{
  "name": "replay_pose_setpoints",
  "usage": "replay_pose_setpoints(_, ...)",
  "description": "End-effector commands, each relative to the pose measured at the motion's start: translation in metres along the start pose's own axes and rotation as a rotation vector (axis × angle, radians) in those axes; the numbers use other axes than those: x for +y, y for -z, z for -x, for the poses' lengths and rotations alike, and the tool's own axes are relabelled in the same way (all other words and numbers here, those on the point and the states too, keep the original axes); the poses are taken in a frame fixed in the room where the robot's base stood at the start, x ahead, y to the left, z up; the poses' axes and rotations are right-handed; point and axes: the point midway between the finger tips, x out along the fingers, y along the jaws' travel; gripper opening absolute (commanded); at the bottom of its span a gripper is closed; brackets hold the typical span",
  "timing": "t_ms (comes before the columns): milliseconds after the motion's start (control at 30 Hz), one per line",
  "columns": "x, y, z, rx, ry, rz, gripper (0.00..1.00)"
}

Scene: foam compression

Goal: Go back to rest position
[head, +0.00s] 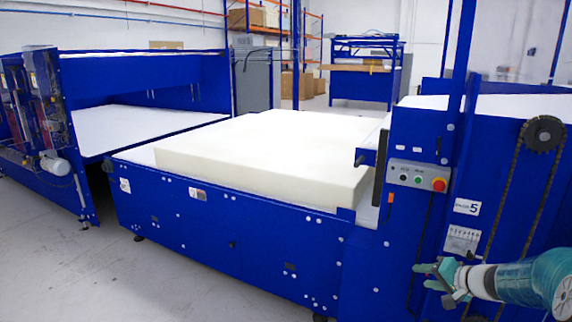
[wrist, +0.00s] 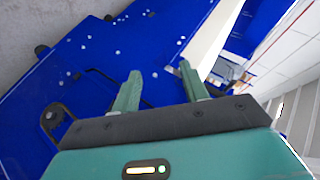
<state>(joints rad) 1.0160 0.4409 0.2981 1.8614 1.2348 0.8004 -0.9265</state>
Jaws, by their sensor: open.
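My gripper (head: 436,277) is at the lower right of the head view, in front of the blue machine's side panel. In the wrist view my gripper (wrist: 158,82) has its two green fingers apart with nothing between them. A thick white foam block (head: 260,150) lies flat on the bed of the blue machine (head: 230,240), left of and beyond my gripper. A control panel (head: 418,176) with buttons and a red knob is on the machine's upright, above my gripper. Whether the fingers touch the machine is unclear.
A chain on sprockets (head: 541,135) runs down the machine's right side. Another blue machine (head: 150,85) with a white bed stands at the left. Grey floor (head: 110,280) is clear at the lower left. Shelving with boxes (head: 265,20) stands at the back.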

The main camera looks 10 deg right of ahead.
Motion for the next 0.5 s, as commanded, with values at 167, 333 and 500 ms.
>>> replay_pose_setpoints(167, -0.083, -0.073, 0.003, -0.17, -0.082, 0.163, 0.44)
replay_pose_setpoints(333, -0.135, -0.141, 0.022, -0.287, -0.174, 0.299, 0.44)
replay_pose_setpoints(500, -0.169, -0.202, 0.053, -0.356, -0.268, 0.433, 0.44)
